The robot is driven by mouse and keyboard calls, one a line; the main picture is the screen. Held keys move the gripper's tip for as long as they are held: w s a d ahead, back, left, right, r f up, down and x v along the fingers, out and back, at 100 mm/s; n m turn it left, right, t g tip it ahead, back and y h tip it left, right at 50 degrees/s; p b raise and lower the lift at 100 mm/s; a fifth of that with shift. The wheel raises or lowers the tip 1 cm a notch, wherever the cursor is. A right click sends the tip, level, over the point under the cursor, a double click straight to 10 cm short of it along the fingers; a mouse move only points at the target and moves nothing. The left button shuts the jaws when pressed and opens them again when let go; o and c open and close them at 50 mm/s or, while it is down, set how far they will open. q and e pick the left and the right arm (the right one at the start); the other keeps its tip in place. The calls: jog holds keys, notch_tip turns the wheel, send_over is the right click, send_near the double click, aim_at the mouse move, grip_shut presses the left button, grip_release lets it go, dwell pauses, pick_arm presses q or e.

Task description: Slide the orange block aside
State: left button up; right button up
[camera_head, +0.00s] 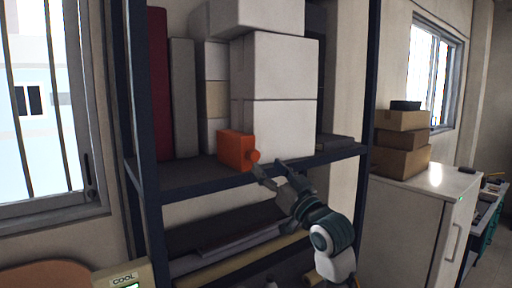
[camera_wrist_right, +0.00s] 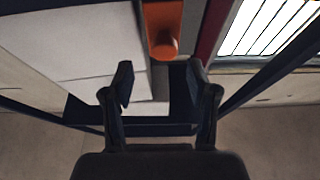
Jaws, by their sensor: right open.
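The orange block (camera_head: 233,149) stands on the upper shelf near its front edge, in front of a stack of white boxes. A round orange knob sticks out of its face toward the right. My right gripper (camera_head: 267,168) is at the shelf's front edge, just right of the block, with its fingers apart. In the right wrist view the block (camera_wrist_right: 163,28) shows at the top, beyond the open fingers of the right gripper (camera_wrist_right: 160,85). Nothing is between the fingers. I cannot tell whether a fingertip touches the knob. My left gripper is not in view.
White boxes (camera_head: 275,65) stand behind and right of the block. A grey binder (camera_head: 183,98) and a red one (camera_head: 158,85) stand to its left, with bare shelf (camera_head: 190,172) in front. A dark shelf post (camera_head: 142,130) rises at left. Cardboard boxes (camera_head: 401,140) sit on a white cabinet at right.

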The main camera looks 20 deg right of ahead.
aim_at(256, 157)
jog(key=x, duration=0.2)
jog(key=p+x, duration=0.1)
jog(key=x, duration=0.1)
jog(key=p+x, duration=0.1)
jog(key=x, duration=0.2)
jog(key=shift+s+a, duration=0.1)
jog(key=shift+a, duration=0.3)
jog(key=shift+d+f, duration=0.1)
jog(key=shift+d, duration=0.15)
